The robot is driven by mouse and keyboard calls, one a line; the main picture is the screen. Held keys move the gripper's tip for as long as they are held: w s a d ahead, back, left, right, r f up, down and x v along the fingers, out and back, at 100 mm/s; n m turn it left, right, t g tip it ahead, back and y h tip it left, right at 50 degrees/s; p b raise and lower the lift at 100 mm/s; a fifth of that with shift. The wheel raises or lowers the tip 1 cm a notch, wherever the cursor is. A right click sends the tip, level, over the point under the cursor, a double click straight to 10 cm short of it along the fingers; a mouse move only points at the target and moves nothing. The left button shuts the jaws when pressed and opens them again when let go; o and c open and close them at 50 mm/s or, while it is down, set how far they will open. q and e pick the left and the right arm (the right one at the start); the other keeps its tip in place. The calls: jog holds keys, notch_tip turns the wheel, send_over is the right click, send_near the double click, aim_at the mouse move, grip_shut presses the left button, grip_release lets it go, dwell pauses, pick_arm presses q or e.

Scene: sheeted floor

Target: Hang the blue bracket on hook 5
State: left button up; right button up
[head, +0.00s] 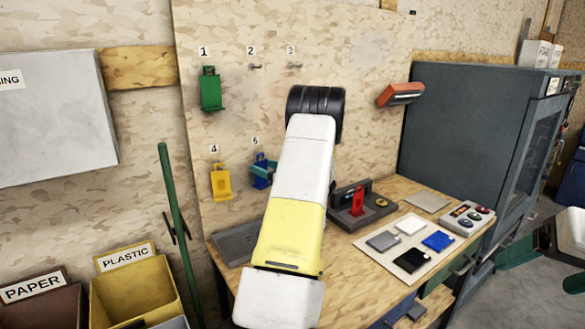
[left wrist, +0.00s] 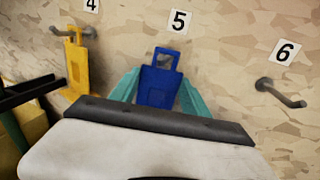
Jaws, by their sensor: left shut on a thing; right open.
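The blue bracket (head: 261,160) is at the board below the label 5; in the left wrist view the bracket (left wrist: 160,80) is upright with a hole in its top tab. My left gripper (head: 263,174) is shut on it; its teal fingers (left wrist: 160,92) are on both sides of the plate. Hook 5 is not clearly visible; whether it passes through the hole, I cannot tell. My right gripper (head: 546,265) is open and empty at the right edge, partly cut off.
A green bracket (head: 210,90) hangs under label 1 and a yellow bracket (head: 221,182) under label 4. Hooks 2 (head: 254,66), 3 (head: 294,66) and 6 (left wrist: 282,93) are bare. The workbench (head: 350,290) holds a red part in a fixture and coloured tiles.

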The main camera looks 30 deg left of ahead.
pick_arm(q)
jog(key=o, duration=1.6)
jog(key=shift+d, duration=0.1)
jog(key=v, duration=0.8)
jog(key=s+d+r+n+g+h, duration=0.25)
jog(key=s+n+h, duration=0.2)
jog(key=s, duration=0.35)
jog(key=s+d+r+n+g+h, duration=0.2)
jog(key=s+d+n+h, duration=0.15)
jog(key=s+n, duration=0.35)
jog(key=s+d+r+n+t+h, duration=0.2)
jog(key=s+d+h, duration=0.2)
jog(key=d, duration=0.5)
jog(key=s+d+r+n+t+h, duration=0.2)
jog(key=s+d, duration=0.4)
jog(key=d, duration=0.3)
jog(key=s+d+r+n+t+h, duration=0.2)
jog(key=s+d+n+h, duration=0.2)
jog(key=d, duration=0.4)
jog(key=shift+s+d+r+n+t+h, duration=0.25)
jog(key=shift+s+d+t+h, duration=0.25)
jog(key=shift+h, duration=0.4)
jog(key=shift+s+a, duration=0.1)
